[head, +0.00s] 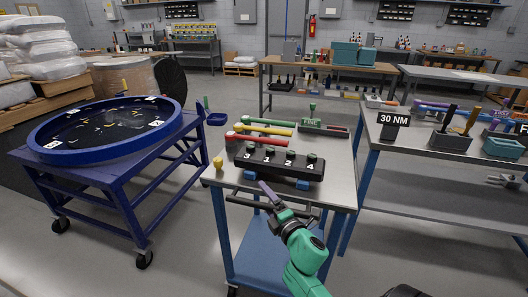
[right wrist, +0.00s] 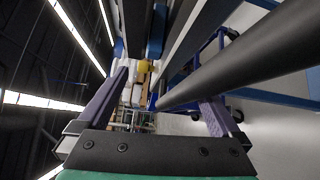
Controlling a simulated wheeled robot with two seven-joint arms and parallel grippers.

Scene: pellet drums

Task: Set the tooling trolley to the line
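The tooling trolley (head: 338,190) stands in the middle of the head view, with a steel top, blue legs and a blue lower shelf. A black push bar (head: 240,202) runs along its near edge; a thick dark bar (right wrist: 250,70) also crosses the right wrist view. My right gripper (head: 268,193) is at the bar, its purple fingers pointing up and left. In the right wrist view its fingers (right wrist: 160,108) are wide apart, with nothing clearly clasped. Whether the bar lies between them, I cannot tell. My left gripper is out of view. I cannot make out a floor line.
A black block (head: 282,163) numbered 3, 1, 2, 4 and coloured-handled tools lie on the trolley. A blue-rimmed round table (head: 110,155) on casters stands left. A steel bench (head: 440,148) with a 30 NM sign (head: 394,119) stands close right. Open floor lies between trolley and round table.

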